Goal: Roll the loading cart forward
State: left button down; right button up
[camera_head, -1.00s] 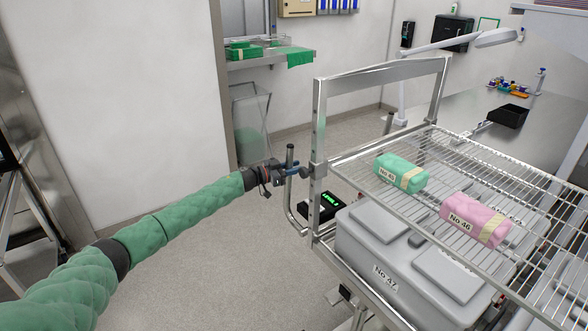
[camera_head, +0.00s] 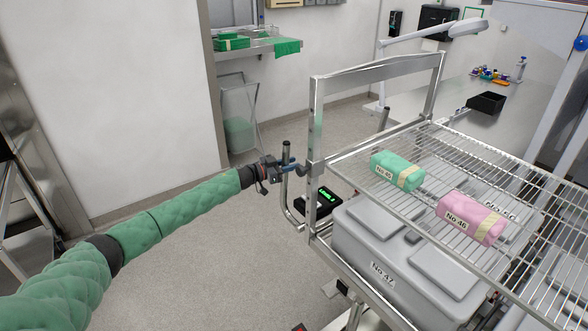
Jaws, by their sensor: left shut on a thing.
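The loading cart (camera_head: 316,135) is a metal frame with a wire top shelf, filling the right of the head view. A green bundle marked No 45 (camera_head: 396,170) and a pink bundle marked No 46 (camera_head: 470,218) lie on the shelf. A grey lidded box marked No 47 (camera_head: 385,262) sits below the shelf. My left gripper (camera_head: 286,168) is at the upright handle bar (camera_head: 285,190) on the cart's near left corner and is shut on it. The fingertips are small and partly hidden by the bar. My right gripper is not in view.
A wall shelf (camera_head: 255,50) with green trays and a cloth is at the back. A wire-framed bin (camera_head: 238,110) stands under it. A counter with a black tray (camera_head: 486,103) lies behind the cart. Grey floor is open left of the cart.

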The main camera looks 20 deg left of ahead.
pick_arm(q)
jog(key=shift+s+d+f, duration=0.25)
jog(key=shift+d, duration=0.2)
jog(key=shift+s+d+f, duration=0.25)
jog(key=shift+d, duration=0.15)
jog(key=c, duration=1.5)
grip_release()
jog(key=shift+s+d, duration=0.25)
jog(key=shift+c, duration=0.2)
jog(key=o, duration=0.4)
jog(key=shift+s+d+r+m, duration=0.3)
jog(key=shift+s+d+r, duration=0.2)
jog(key=shift+s+r, duration=0.15)
jog(key=b+v, duration=0.3)
jog(key=v, duration=0.4)
jog(key=shift+a+f, duration=0.15)
jog(key=shift+a, duration=0.45)
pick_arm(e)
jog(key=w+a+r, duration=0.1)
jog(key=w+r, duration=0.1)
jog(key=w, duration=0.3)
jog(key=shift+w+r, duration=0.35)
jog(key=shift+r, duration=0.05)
pick_arm(q)
jog(key=shift+w+d, duration=0.1)
